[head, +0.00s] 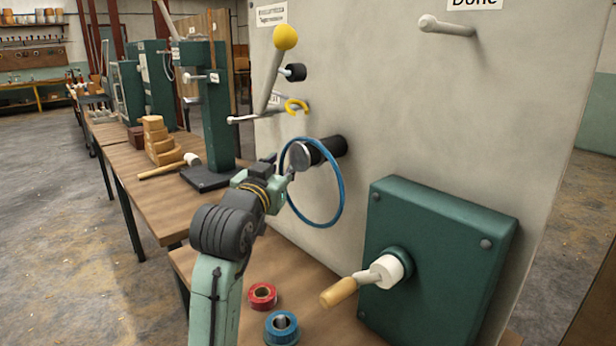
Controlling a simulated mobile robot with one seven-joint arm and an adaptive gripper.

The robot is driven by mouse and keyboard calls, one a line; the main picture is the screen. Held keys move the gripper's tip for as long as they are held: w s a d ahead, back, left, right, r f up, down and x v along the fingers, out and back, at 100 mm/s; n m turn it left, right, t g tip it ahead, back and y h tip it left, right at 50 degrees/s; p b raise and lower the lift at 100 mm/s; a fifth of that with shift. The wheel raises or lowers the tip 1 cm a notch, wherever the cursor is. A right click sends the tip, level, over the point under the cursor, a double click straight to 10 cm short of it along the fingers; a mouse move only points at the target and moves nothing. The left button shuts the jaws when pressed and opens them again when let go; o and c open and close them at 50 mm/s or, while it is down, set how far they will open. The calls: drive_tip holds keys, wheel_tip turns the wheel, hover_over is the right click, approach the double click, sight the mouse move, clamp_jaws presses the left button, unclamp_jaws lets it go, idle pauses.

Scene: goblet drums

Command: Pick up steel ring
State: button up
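No plain steel-coloured ring stands out in the head view. A thin blue hoop (342,190) is at the black cylinder (328,150) that sticks out of the grey panel. The cylinder has a round grey end face. My gripper (285,171) is at the left edge of the hoop, in front of the panel. It is small and partly hidden by my own wrist, so I cannot tell whether its fingers are shut or touch the hoop. A blue ring-shaped roll (281,337) with a metallic core stands on the bench below, beside a red roll (262,296).
A green box (450,250) with a wooden-handled crank (345,291) juts out at the right. A yellow-knobbed lever (277,70), a yellow hook-like piece (297,104) and a light peg (446,27) are on the panel (400,100). Wooden blocks (160,143) stand on the left bench.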

drive_tip(key=shift+w+d, duration=0.1)
drive_tip(key=shift+w, duration=0.3)
clamp_jaws()
idle(0.9)
